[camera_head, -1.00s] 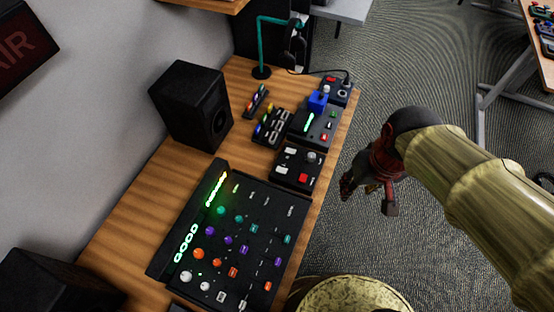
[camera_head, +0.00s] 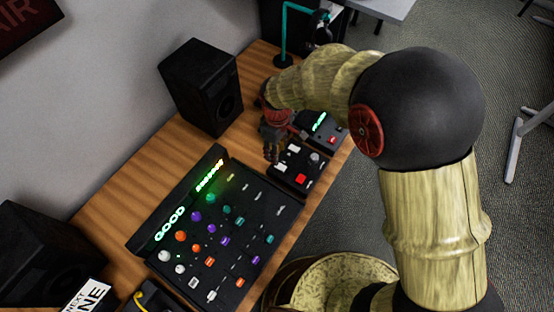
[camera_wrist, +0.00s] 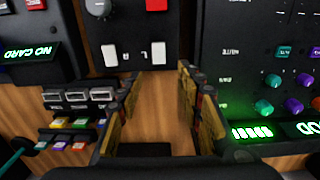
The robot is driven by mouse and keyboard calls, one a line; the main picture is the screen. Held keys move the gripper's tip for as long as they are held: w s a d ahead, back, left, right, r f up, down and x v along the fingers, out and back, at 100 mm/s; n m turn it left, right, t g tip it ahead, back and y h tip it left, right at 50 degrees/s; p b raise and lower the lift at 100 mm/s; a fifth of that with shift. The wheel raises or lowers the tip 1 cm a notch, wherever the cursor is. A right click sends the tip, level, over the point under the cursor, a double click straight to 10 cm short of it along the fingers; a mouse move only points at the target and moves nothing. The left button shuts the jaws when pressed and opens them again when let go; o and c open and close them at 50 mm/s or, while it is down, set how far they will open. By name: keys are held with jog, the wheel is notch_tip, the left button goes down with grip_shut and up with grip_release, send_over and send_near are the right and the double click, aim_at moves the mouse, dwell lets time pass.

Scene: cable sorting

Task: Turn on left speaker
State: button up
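Two black speakers are in the head view. One speaker (camera_head: 202,85) stands at the back by the wall, and the other speaker (camera_head: 48,255) is at the lower left, cut by the edge. No lit lamp shows on either. A small black control box (camera_head: 312,176) has two white switches, a red button (camera_head: 300,179) and a grey knob (camera_head: 315,158). In the wrist view the left white switch (camera_wrist: 109,55) and right white switch (camera_wrist: 158,53) lie just ahead of the fingertips. My gripper (camera_head: 271,158) is open and empty (camera_wrist: 157,80), above the desk beside the box.
The mixer (camera_head: 225,225) with knobs and a green display lies close beside the box. A device reading "NO CARD" (camera_wrist: 35,50) and a button pad (camera_wrist: 75,115) are on the other side. A teal stand (camera_head: 284,35) rises at the back.

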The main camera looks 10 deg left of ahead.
aim_at(281, 166)
notch_tip(281, 166, down, 8)
jog(key=shift+d+r+b, duration=0.15)
jog(key=shift+r+b, duration=0.1)
jog(key=shift+b, duration=0.85)
jog(key=shift+c, duration=0.2)
grip_shut()
